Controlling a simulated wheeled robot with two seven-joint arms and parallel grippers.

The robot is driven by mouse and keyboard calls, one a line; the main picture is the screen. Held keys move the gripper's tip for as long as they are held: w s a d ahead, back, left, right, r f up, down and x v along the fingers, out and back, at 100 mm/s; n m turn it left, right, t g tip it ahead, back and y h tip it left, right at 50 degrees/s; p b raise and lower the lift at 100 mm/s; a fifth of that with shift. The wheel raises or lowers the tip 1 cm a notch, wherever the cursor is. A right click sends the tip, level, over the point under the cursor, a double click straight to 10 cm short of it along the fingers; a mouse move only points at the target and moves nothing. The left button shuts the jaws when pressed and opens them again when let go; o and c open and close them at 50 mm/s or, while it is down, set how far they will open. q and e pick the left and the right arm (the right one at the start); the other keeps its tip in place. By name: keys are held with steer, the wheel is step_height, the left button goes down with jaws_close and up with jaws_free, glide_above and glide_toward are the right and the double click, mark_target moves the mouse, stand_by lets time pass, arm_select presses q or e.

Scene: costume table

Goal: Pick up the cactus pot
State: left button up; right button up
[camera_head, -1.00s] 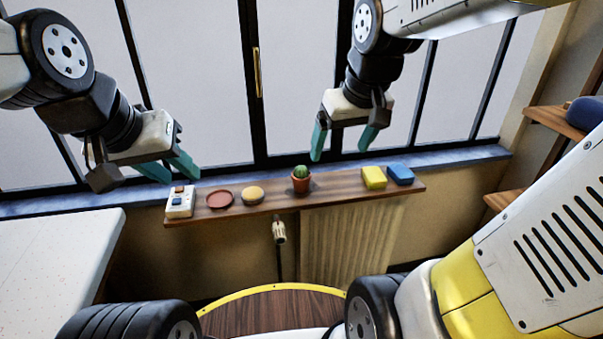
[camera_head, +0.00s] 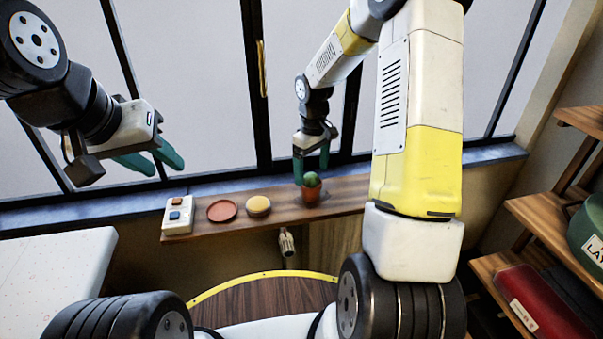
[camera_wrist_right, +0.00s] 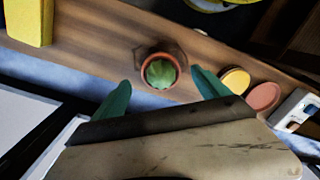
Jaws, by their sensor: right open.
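The cactus pot (camera_head: 311,194) is a small terracotta pot with a round green cactus, upright on the wooden shelf (camera_head: 345,190) by the window. In the right wrist view the pot (camera_wrist_right: 160,72) shows from above, just beyond and between the two green fingers. My right gripper (camera_head: 311,168) is open and close above the pot; it also shows in the right wrist view (camera_wrist_right: 160,92). The pot is not in its grip. My left gripper (camera_head: 155,160) hangs in front of the window at the left, its green fingers apart and empty.
On the shelf left of the pot are a yellow-orange round item (camera_head: 258,205), a red saucer (camera_head: 222,210) and a white switch box (camera_head: 178,215). A yellow block (camera_wrist_right: 28,20) lies on the pot's other side. Side shelves (camera_head: 545,220) stand at right.

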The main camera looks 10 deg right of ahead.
mark_target(311, 183)
step_height(311, 183, down, 5)
steer(key=shift+a+f, duration=0.1)
steer(key=c, duration=1.6)
